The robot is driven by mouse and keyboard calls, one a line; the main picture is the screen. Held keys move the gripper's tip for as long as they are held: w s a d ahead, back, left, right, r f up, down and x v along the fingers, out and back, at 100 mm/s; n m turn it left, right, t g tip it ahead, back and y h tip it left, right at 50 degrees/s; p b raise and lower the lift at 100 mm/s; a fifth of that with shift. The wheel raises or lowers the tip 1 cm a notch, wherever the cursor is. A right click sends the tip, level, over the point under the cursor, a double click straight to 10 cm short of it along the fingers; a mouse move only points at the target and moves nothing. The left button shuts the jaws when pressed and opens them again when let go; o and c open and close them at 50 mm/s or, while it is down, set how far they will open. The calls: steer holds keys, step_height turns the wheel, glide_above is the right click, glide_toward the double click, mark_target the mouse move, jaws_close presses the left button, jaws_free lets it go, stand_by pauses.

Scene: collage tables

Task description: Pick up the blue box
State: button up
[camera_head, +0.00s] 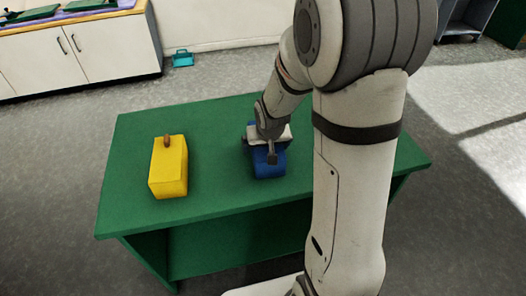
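The blue box (268,168) sits on the green table (215,190), right of the table's middle. My gripper (271,158) is over the blue box, pointing down, and covers part of its top. A finger of the gripper shows at the near side of the box's top. Whether the fingers are open or shut on the box is hidden from this view. The box appears to rest on the table.
A yellow box (169,170) with a small brown knob on top stands on the table's left part. White cabinets (115,45) stand at the back left, with a teal object (182,59) on the floor beside them. The table between the boxes is clear.

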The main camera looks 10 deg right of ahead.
steer(key=c, duration=1)
